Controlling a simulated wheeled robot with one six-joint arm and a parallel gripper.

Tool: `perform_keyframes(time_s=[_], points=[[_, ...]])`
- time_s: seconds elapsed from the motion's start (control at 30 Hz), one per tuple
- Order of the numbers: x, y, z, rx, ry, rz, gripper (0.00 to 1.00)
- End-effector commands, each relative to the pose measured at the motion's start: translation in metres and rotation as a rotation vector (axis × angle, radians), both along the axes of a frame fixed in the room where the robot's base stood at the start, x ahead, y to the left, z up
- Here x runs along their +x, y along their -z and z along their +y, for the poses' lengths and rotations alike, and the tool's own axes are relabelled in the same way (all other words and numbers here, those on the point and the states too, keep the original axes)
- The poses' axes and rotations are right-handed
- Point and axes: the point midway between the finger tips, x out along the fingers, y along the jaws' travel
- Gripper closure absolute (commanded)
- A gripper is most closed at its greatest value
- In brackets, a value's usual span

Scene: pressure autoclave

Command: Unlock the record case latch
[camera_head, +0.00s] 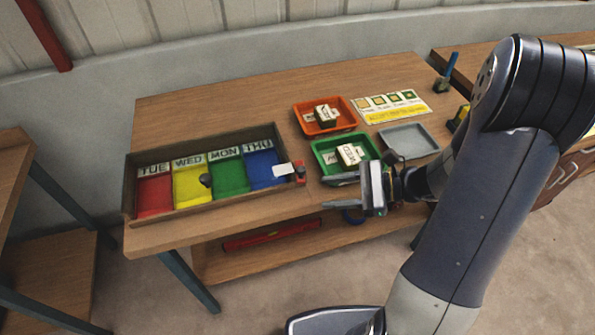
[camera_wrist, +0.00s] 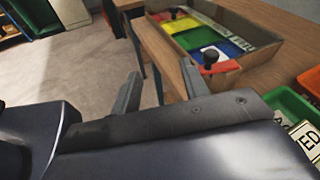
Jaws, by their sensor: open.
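The record case (camera_head: 128,197) is a shallow wooden box on the bench, with red, yellow, green and blue sections labelled TUE, WED, MON and THU. It also shows in the wrist view (camera_wrist: 262,52). A red latch (camera_head: 300,173) with a dark knob sits at the case's right end; the wrist view shows its red base and black knob (camera_wrist: 210,58). Whether it is locked I cannot tell. My gripper (camera_head: 338,192) is open and empty, to the right of the latch and apart from it. Its two fingers (camera_wrist: 160,86) point toward the case in the wrist view.
An orange tray (camera_head: 345,127) and a green tray (camera_head: 320,150) hold labelled blocks. A grey tray (camera_head: 410,133) looks empty. A colour chart (camera_head: 392,106) lies behind. A red object (camera_head: 270,236) lies on the lower shelf.

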Motion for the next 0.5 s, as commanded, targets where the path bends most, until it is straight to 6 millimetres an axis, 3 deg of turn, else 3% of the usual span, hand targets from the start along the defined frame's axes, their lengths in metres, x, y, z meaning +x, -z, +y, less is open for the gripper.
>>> perform_keyframes(time_s=[0.2,0.37,0.5], points=[[0.041,0.022,-0.025,0.219,0.203,0.116,0.57],[0.054,0.028,-0.035,0.289,0.268,0.143,0.57],[0.058,0.028,-0.032,0.300,0.278,0.148,0.57]])
